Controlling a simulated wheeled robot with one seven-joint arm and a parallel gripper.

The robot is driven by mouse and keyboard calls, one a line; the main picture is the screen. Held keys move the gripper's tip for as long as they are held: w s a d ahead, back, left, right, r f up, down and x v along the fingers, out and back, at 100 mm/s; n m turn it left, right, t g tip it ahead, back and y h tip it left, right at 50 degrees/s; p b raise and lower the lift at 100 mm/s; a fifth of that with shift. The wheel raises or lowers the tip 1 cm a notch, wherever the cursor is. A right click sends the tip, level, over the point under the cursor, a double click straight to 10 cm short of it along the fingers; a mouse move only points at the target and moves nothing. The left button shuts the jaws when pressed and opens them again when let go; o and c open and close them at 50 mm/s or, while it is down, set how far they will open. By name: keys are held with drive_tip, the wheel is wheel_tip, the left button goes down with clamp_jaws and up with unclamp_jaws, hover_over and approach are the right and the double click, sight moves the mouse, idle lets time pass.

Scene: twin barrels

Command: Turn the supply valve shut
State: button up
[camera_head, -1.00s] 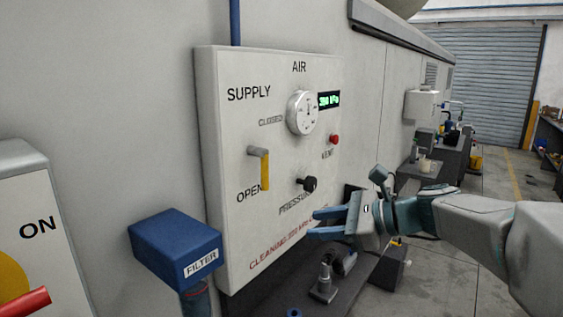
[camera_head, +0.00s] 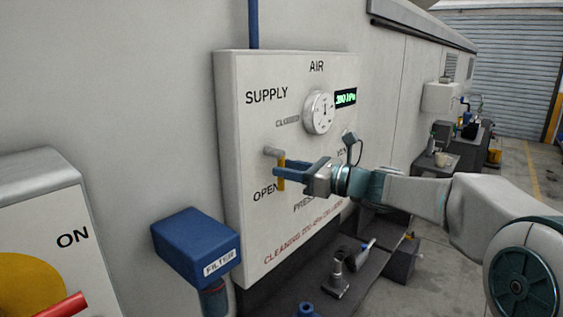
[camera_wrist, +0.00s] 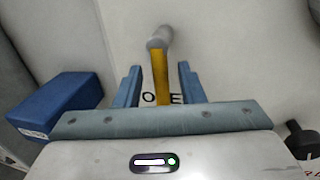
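The supply valve is a yellow lever (camera_head: 281,176) on a grey pivot, under the SUPPLY label on the white air panel (camera_head: 240,130). The lever hangs down toward OPEN; the CLOSED label is above it. My gripper (camera_head: 280,172) is at the lever with blue fingers. In the wrist view the yellow lever (camera_wrist: 160,80) stands between the two fingers, with a visible gap on each side, so my gripper (camera_wrist: 160,88) is open around it. The lever's lower end is hidden behind the gripper body in the wrist view.
A blue FILTER box (camera_head: 197,245) juts out at the panel's lower left. The round gauge (camera_head: 319,112) and green display (camera_head: 345,98) are above right of the lever. A black pressure knob (camera_wrist: 300,140) is right of my gripper. Small parts stand on the bench below.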

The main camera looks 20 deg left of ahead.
drive_tip(key=shift+w+a, duration=0.2)
drive_tip(key=shift+a, duration=1)
clamp_jaws()
